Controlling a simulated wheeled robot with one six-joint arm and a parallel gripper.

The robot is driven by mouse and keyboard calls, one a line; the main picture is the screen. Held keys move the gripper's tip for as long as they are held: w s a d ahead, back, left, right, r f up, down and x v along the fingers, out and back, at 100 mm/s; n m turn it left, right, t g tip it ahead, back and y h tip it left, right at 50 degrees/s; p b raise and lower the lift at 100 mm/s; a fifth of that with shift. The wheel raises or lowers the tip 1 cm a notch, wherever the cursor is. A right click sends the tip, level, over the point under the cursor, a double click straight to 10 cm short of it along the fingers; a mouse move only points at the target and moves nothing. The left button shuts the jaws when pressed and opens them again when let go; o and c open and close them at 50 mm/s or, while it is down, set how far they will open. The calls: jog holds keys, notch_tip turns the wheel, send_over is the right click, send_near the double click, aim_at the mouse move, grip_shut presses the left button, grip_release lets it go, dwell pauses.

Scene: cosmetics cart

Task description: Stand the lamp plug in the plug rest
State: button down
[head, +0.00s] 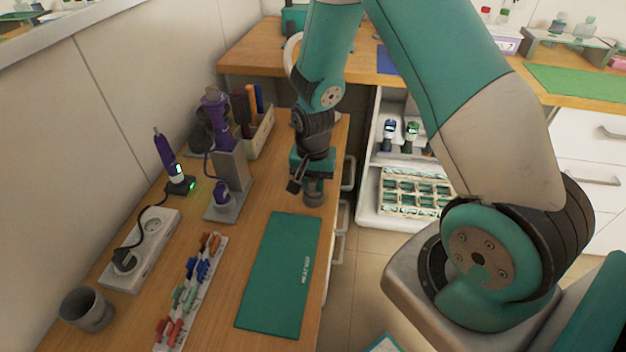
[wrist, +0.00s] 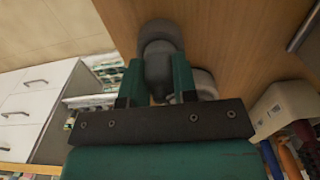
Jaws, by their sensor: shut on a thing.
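My gripper (head: 312,176) points down over the far right part of the wooden table, near its edge. Its teal fingers (wrist: 156,72) are shut on a dark grey, rounded piece, which I take as the lamp plug (head: 314,193); it also shows between the fingers in the wrist view (wrist: 160,45). I cannot tell whether its lower end touches the table. A light grey round thing (wrist: 206,84), possibly the plug rest, sits beside it in the wrist view, partly hidden by a finger. I cannot make out the plug's pins or a cord.
A green mat (head: 280,275) lies in front of my gripper. To the left stand a grey stand with a purple tool (head: 232,170), a brush organiser (head: 262,138), a white power strip (head: 140,250), a row of coloured clips (head: 190,290) and a grey cup (head: 87,308). The table edge drops off right.

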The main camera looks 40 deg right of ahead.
aim_at(313, 180)
jog(key=shift+f, duration=0.5)
jog(key=c, duration=0.8)
grip_release()
notch_tip(313, 180, up, 18)
jog(key=shift+f, duration=0.25)
jog(key=shift+s+a, duration=0.1)
